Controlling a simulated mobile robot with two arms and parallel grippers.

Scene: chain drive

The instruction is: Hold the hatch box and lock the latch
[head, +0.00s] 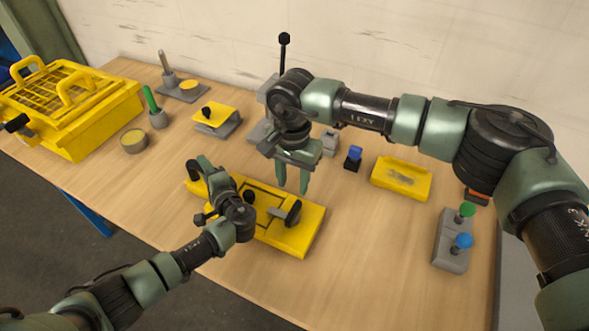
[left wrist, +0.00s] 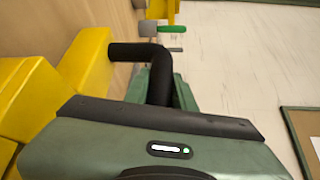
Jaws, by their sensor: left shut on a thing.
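The yellow hatch box (head: 303,238) lies on the table in the middle of the head view, with a dark-outlined hatch on its top. A dark lever, apparently the latch (head: 292,214), sits near its right end. My left gripper (head: 203,163) is at the box's left end, shut on a black handle; the wrist partly hides that end. The left wrist view shows the bent black handle (left wrist: 135,50) between the green fingers, beside the yellow box body (left wrist: 88,65). My right gripper (head: 292,186) points down over the box's far side, open with nothing between its fingers.
A yellow cage box (head: 105,125) stands at the far left. Behind are a green-handled tool (head: 151,99), a small yellow-lidded box (head: 217,116) and a blue-topped switch (head: 354,155). A yellow tray (head: 402,188) and a grey button block (head: 451,245) stand right. The table's front right is clear.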

